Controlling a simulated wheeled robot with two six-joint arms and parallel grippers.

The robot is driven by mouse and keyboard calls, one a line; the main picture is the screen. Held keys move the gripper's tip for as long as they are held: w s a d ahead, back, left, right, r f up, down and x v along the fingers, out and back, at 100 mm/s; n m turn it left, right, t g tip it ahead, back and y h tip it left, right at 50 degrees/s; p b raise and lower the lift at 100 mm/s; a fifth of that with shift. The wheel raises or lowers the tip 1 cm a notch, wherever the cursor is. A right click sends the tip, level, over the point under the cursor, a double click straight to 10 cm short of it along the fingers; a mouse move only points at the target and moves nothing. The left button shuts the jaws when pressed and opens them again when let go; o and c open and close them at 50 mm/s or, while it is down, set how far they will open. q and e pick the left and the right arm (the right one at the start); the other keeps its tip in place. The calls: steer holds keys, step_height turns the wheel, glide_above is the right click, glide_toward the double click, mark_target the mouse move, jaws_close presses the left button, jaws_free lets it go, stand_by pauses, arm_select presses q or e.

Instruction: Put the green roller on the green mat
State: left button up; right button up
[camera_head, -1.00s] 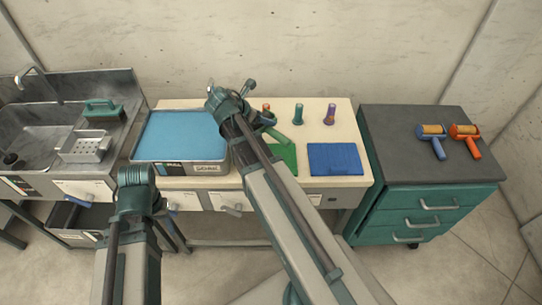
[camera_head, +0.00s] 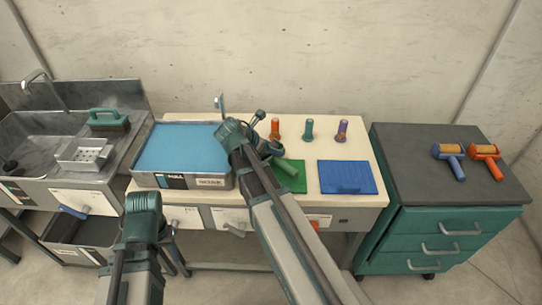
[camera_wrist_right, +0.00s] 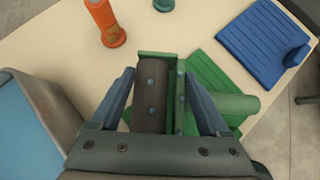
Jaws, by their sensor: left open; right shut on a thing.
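The green roller has a dark brown cylinder (camera_wrist_right: 151,100) in a green frame and a green handle (camera_wrist_right: 236,103) pointing right. My right gripper (camera_wrist_right: 160,104) is shut on the roller, its fingers on either side of the roller head. The green mat (camera_wrist_right: 207,70) shows beneath and right of the roller head; the handle overlaps it. I cannot tell whether the roller touches the mat. In the head view, the handle (camera_head: 287,166) lies across the mat (camera_head: 291,185), and my wrist hides the roller head. My left gripper (camera_head: 168,236) is open at the lower left, in front of the table, mostly hidden.
A blue mat (camera_head: 347,178) lies right of the green mat. A blue-filled tray (camera_head: 183,182) stands to the left. Orange (camera_head: 275,129), teal (camera_head: 308,130) and purple (camera_head: 342,131) upright pieces stand behind. Blue (camera_head: 450,159) and orange (camera_head: 486,159) rollers lie on the drawer cabinet.

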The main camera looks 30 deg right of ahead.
arm_select(q)
steer(key=shift+f+b, duration=0.75)
steer(key=shift+f, duration=0.45)
arm_select(e)
steer(key=shift+f, duration=1.2)
steer(key=shift+f, duration=0.2)
steer(key=o, duration=1.5)
steer(key=shift+c, duration=0.2)
arm_select(q)
steer(key=shift+f, duration=0.2)
steer(key=shift+r, duration=0.1)
arm_select(e)
steer(key=shift+r, duration=0.1)
steer(key=shift+r, duration=0.3)
arm_select(q)
step_height(320, 180, up, 9)
steer(key=p, duration=0.8)
steer(key=shift+p, duration=0.3)
arm_select(e)
steer(key=v, duration=1.1)
steer(key=shift+a+r, duration=0.25)
steer(key=shift+a, duration=0.05)
